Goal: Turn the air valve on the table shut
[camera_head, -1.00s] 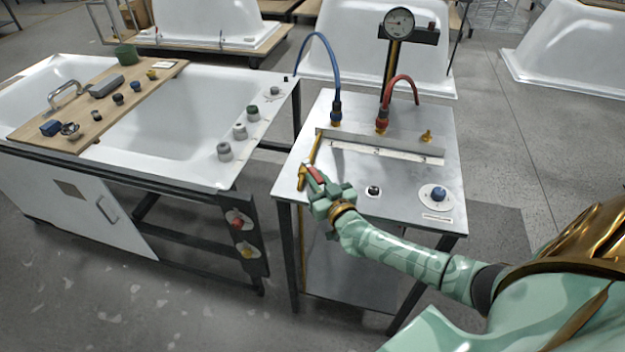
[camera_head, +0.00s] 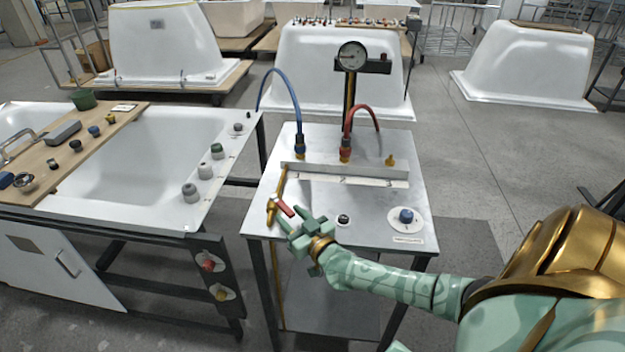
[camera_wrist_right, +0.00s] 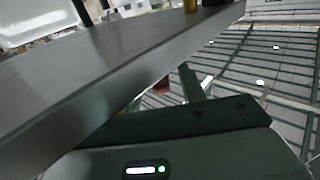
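The air valve (camera_head: 271,211) is a brass body at the table's left front edge, on a thin brass pipe. Its red lever (camera_head: 285,207) points toward the right front, at an angle to the pipe. My right gripper (camera_head: 294,215) is just to the right front of the lever. Its green fingers are spread, with the lever's end near the fingertips; I cannot tell whether they touch. In the right wrist view a small red patch (camera_wrist_right: 161,85), probably the lever, shows below the grey table edge, partly hidden. My left gripper is out of view.
A bathtub (camera_head: 140,180) with a wooden board stands to the left.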

